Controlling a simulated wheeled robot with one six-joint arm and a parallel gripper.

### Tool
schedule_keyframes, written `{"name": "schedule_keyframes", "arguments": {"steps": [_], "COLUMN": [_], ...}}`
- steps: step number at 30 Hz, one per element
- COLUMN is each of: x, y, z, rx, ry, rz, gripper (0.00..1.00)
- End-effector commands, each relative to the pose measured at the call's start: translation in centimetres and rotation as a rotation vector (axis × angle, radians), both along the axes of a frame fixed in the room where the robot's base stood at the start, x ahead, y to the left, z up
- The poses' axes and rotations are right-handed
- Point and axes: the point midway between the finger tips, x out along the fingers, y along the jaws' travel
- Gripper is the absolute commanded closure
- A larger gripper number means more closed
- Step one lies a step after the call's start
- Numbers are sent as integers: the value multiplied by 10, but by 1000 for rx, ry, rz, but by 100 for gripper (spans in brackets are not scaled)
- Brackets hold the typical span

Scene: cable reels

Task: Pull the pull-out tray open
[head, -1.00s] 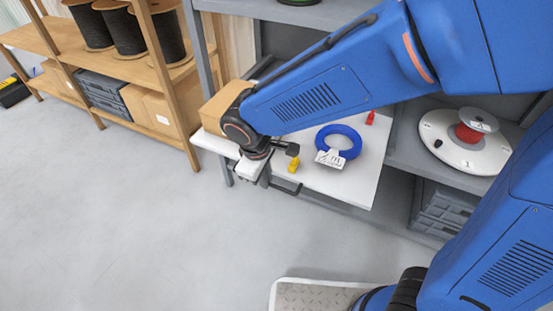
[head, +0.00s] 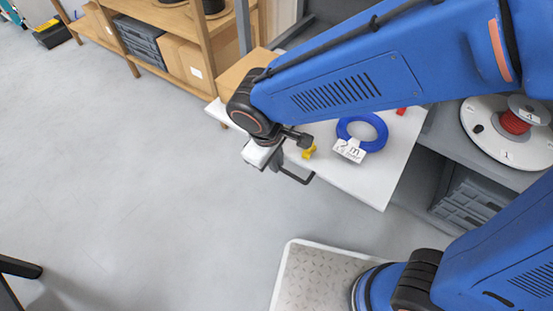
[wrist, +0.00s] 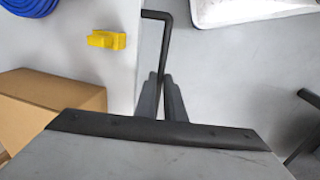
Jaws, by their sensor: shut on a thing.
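The white pull-out tray (head: 372,186) stands out from the grey rack, with its front edge over the open floor. A dark bar handle (head: 299,179) runs along its front edge. In the wrist view the handle (wrist: 166,38) runs between the fingers of my gripper (wrist: 160,82). My gripper (head: 275,165) is shut on the handle in front of the tray. In the head view my wrist hides part of the grip and of the tray's edge. The tray (wrist: 100,70) fills the upper left of the wrist view.
On the tray are a blue coil (head: 377,128) with a white tag, a yellow piece (head: 309,152), a red piece (head: 401,111) and a cardboard box (head: 240,72). A reel (head: 512,140) stands on the rack at right. Floor in front is clear.

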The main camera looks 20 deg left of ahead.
Motion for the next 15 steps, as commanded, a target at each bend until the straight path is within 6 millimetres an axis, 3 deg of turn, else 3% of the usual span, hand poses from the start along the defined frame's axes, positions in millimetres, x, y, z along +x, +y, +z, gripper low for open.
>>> {"name": "schedule_keyframes", "arguments": {"steps": [1, 2, 3, 4, 15], "x": [0, 0, 0, 0, 0], "y": [1, 1, 1, 1, 1], "z": [1, 1, 1, 1, 5], "rx": [2, 2, 2, 2, 3], "ry": [-1, -1, -1, -1, -1], "rz": [0, 0, 0, 0, 1], "gripper": [100, 84, 74, 72, 72]}}
